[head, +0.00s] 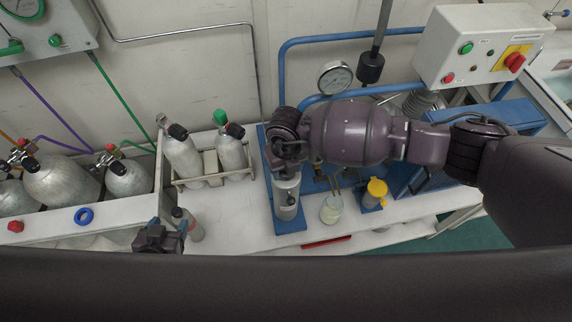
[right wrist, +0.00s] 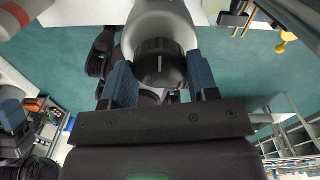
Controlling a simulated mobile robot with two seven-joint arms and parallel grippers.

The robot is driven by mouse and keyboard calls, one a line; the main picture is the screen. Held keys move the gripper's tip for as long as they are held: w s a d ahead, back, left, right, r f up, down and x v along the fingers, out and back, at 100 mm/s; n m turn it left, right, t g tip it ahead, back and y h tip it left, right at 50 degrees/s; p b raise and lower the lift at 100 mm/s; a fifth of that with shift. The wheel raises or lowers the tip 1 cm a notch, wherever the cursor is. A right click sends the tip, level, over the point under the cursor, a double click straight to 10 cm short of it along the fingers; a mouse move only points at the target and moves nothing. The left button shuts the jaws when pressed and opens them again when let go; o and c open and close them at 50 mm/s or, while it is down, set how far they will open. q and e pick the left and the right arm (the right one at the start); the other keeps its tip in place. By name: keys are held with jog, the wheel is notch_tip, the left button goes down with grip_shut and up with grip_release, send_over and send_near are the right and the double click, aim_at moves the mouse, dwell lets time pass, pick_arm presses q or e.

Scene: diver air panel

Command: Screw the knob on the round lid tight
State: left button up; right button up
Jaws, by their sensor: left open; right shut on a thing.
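A black ridged knob with a white line (right wrist: 160,62) shows in the right wrist view, in front of a round pale grey body (right wrist: 160,22), likely the lid. The blue fingers of my right gripper (right wrist: 161,82) are on both sides of the knob and shut on it. In the head view my right gripper (head: 288,160) is over the top of a grey cylinder (head: 287,200) on a blue base, and hides the knob there. My left gripper (head: 160,236) is open and empty at the bench's front edge, beside a small grey bottle (head: 188,225).
Two grey cylinders (head: 185,158) stand in a rack behind. A pale jar (head: 331,209) and a yellow-topped piece (head: 376,192) stand right of the blue base. A pressure gauge (head: 335,78) is behind. The white bench (head: 235,220) is clear left of the base.

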dwell(0.5)
jog(key=o, duration=0.9)
jog(key=shift+o, duration=0.2)
jog(key=shift+r, duration=0.1)
notch_tip(320, 180, up, 11)
jog(key=shift+f, duration=0.2)
